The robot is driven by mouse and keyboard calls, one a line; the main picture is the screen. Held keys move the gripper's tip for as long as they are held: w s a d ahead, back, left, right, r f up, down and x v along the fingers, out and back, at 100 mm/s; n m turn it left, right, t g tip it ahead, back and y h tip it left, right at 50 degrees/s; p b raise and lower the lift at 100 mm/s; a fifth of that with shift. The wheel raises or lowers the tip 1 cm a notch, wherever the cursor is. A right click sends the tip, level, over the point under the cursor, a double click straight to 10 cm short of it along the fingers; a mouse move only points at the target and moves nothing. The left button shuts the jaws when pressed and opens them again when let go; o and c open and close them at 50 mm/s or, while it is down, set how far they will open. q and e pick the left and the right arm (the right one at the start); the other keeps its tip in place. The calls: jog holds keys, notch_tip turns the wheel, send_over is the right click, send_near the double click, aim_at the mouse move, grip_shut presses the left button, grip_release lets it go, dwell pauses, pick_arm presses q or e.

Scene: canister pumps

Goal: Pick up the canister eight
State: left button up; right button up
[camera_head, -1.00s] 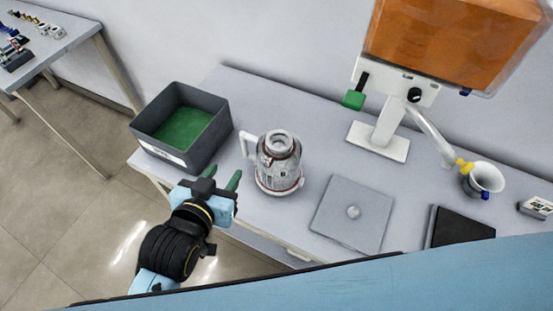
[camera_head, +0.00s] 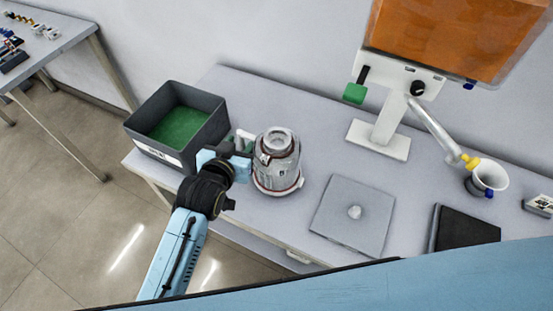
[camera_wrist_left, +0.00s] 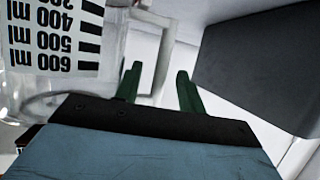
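The canister (camera_head: 277,165), a clear and grey jug with a round lid, stands upright on the table. No number eight is readable on it. In the left wrist view the canister (camera_wrist_left: 55,55) fills the upper left, with black ml marks. Its white handle (camera_wrist_left: 166,50) shows beyond and between the two green fingers. My left gripper (camera_head: 243,143) is at the handle side, left of the canister. The gripper (camera_wrist_left: 158,88) has its fingers apart, with a gap around the handle's line; contact cannot be told. My right gripper is not in view.
A dark bin (camera_head: 203,142) with a green inside stands close left of my gripper. A grey plate with a knob (camera_head: 353,218) lies right of the canister. Behind stand a white stand (camera_head: 385,130) with an orange tank (camera_head: 445,35) and a white funnel cup (camera_head: 490,175).

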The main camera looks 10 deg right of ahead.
pick_arm(q)
jog(key=shift+c, duration=0.2)
grip_shut()
